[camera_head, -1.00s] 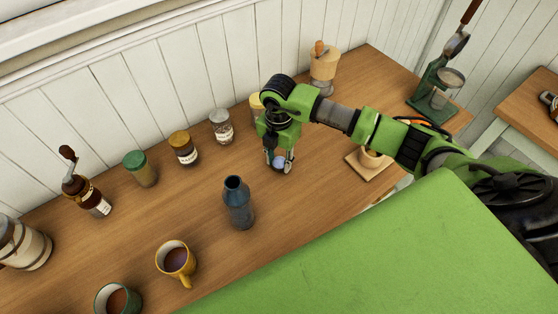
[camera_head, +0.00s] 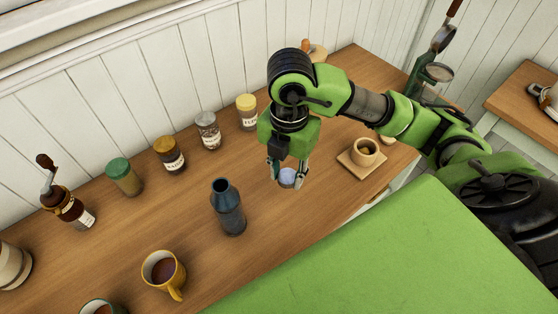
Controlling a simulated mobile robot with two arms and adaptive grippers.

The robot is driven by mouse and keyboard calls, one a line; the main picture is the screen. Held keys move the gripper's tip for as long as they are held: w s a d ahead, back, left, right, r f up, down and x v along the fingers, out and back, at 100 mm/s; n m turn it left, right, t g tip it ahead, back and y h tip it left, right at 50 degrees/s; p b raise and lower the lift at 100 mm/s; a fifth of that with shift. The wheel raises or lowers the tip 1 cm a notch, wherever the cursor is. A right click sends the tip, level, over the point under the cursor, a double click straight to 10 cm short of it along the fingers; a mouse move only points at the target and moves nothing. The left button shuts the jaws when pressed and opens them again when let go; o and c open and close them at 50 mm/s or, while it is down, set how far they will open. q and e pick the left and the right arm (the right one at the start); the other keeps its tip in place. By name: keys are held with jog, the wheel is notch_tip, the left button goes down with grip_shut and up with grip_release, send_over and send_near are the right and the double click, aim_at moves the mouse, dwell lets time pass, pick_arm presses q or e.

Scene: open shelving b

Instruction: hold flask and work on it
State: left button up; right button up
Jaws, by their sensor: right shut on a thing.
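A dark blue flask (camera_head: 229,210) stands upright on the wooden counter (camera_head: 200,268) with its top open. My right gripper (camera_head: 287,178) is to the right of the flask, apart from it. It is shut on a small light blue round piece (camera_head: 288,177), which looks like a cap or lid, held between the fingertips. Its underside is hidden. My left gripper does not show.
Spice jars stand along the wall, among them a yellow-lidded jar (camera_head: 247,112) and a green-lidded jar (camera_head: 123,177). A yellow mug (camera_head: 162,273) stands in front. A small cup (camera_head: 364,152) sits on a wooden board (camera_head: 350,167) to the right. A grinder (camera_head: 68,205) is at left.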

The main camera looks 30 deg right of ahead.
jog(key=shift+s+a+r, duration=0.1)
jog(key=shift+s+r, duration=0.1)
jog(key=shift+s, duration=0.25)
jog(key=shift+s+a+r, duration=0.1)
jog(key=shift+s+r, duration=0.1)
jog(key=shift+s, duration=0.2)
jog(key=n, duration=0.5)
jog(key=shift+w+a+r, duration=0.15)
jog(key=shift+r, duration=0.05)
jog(key=n, duration=0.6)
jog(key=shift+w+a+r, duration=0.15)
jog(key=shift+a+r, duration=0.1)
jog(key=n, duration=0.6)
jog(key=shift+w+a+r+n, duration=0.1)
jog(key=shift+a+r+n, duration=0.15)
jog(key=shift+n, duration=0.15)
jog(key=n, duration=1)
jog(key=a+r+n, duration=0.1)
jog(key=n, duration=0.9)
jog(key=r+n, duration=0.1)
jog(key=n, duration=0.9)
jog(key=shift+w+a+r, duration=0.15)
jog(key=shift+w, duration=0.15)
